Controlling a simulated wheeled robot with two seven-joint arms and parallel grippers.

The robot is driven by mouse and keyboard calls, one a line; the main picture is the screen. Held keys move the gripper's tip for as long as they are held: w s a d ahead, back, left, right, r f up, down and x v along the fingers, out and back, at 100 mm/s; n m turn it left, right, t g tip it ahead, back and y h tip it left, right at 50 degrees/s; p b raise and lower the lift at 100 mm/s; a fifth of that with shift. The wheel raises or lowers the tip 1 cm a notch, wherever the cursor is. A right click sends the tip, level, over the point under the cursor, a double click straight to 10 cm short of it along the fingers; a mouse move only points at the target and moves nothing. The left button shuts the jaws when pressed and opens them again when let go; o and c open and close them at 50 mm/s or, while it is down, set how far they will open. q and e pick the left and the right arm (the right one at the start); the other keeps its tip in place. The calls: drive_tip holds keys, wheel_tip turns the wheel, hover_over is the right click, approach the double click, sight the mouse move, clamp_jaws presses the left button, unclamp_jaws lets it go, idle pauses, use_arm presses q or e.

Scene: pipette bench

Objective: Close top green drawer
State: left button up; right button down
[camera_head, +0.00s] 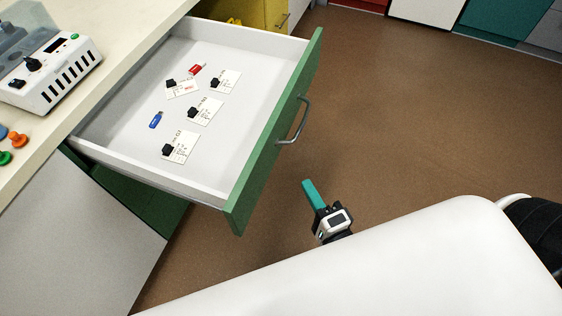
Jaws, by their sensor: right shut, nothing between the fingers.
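The top green drawer (273,150) is pulled well out from under the bench. Its green front faces right and carries a grey bar handle (295,122). Inside lie several small cards with black clips (206,110), a red item (196,70) and a blue item (156,120). My right gripper (308,184) is shut and empty, with teal fingers. In the picture it is below the handle and right of the drawer front's near end, apart from both. My left gripper is out of view.
The cream benchtop (118,35) holds a white device (50,75) at the left. A yellow cabinet (262,12) stands beyond the drawer. Brown floor (420,120) is clear to the right. My white arm crosses the bottom.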

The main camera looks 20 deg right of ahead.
approach(273, 150)
drive_tip(key=w+d, duration=0.3)
drive_tip(key=w+a, duration=0.2)
drive_tip(key=shift+w+a+p, duration=0.2)
drive_tip(key=shift+a+p, duration=0.1)
drive_tip(key=shift+a, duration=0.05)
drive_tip(key=shift+w+a, duration=0.2)
drive_tip(key=shift+a, duration=0.1)
